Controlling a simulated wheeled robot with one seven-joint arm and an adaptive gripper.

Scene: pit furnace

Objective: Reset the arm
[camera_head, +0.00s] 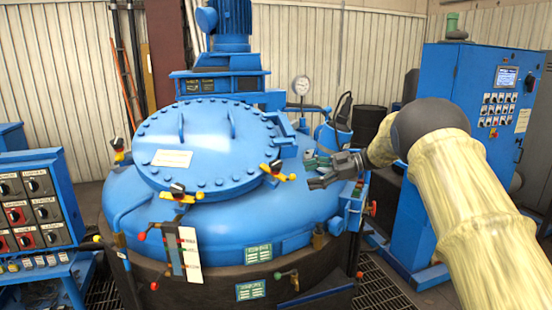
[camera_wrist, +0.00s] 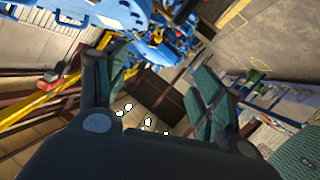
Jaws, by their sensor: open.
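My gripper (camera_head: 316,172) is at the end of my arm, which reaches in from the right of the head view. Its fingers are apart and hold nothing. It is in front of the right side of the blue furnace (camera_head: 220,215), near the yellow-handled clamp at the lid's right edge; I cannot tell the exact gap. In the wrist view the two dark fingers of my gripper (camera_wrist: 155,95) stand wide apart, with nothing between them. That view is tilted, with blue machinery at the top.
The round lid (camera_head: 205,135) carries several yellow-handled clamps (camera_head: 277,172). A pressure gauge (camera_head: 301,86) stands behind it. A control panel (camera_head: 30,205) is at the left, a blue cabinet (camera_head: 450,70) at the right. A dark barrel (camera_head: 368,120) stands behind my arm.

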